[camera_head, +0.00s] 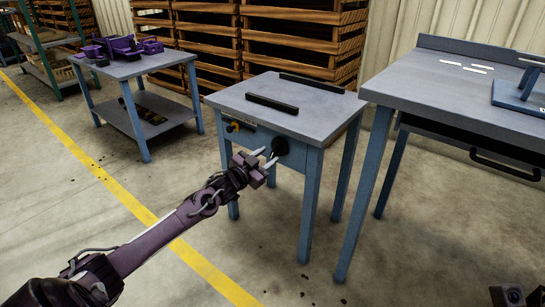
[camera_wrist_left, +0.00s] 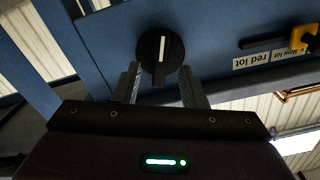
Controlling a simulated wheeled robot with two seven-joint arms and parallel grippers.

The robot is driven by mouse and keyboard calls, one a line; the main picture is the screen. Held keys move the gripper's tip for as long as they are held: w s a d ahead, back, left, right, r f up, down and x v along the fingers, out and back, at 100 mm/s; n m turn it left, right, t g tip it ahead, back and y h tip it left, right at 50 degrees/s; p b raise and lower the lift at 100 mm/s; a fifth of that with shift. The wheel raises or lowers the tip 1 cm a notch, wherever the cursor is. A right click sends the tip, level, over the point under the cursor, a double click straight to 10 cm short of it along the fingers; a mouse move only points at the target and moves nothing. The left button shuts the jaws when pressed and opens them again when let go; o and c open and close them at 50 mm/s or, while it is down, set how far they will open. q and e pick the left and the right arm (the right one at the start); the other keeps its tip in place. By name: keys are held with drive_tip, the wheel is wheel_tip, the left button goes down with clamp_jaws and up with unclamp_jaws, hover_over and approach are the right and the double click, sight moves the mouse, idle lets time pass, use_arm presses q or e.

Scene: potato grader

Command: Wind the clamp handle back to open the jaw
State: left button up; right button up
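The small blue-legged clamp table (camera_head: 318,105) stands in the middle of the head view. Two dark parallel jaw bars lie on its top, a near one (camera_head: 271,103) and a far one (camera_head: 312,83), with a wide gap between. A round black handle (camera_head: 281,146) is on its front panel; in the left wrist view it is a black knob (camera_wrist_left: 153,66) with a white line, nearly upright in the picture. My left gripper (camera_head: 265,158) is open before the handle, its fingers either side of it in the wrist view; contact is unclear. Dark parts at the lower right corner may be my right gripper (camera_head: 508,296).
A larger workbench (camera_head: 440,75) stands close on the right. A table with purple parts (camera_head: 122,48) is back left. The front floor is clear.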

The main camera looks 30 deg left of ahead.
sight(274, 151)
use_arm(q)
drive_tip(key=shift+w+d+b, duration=0.15)
drive_tip(key=shift+w+b, duration=0.45)
drive_tip(key=shift+w, duration=1.2)
clamp_jaws()
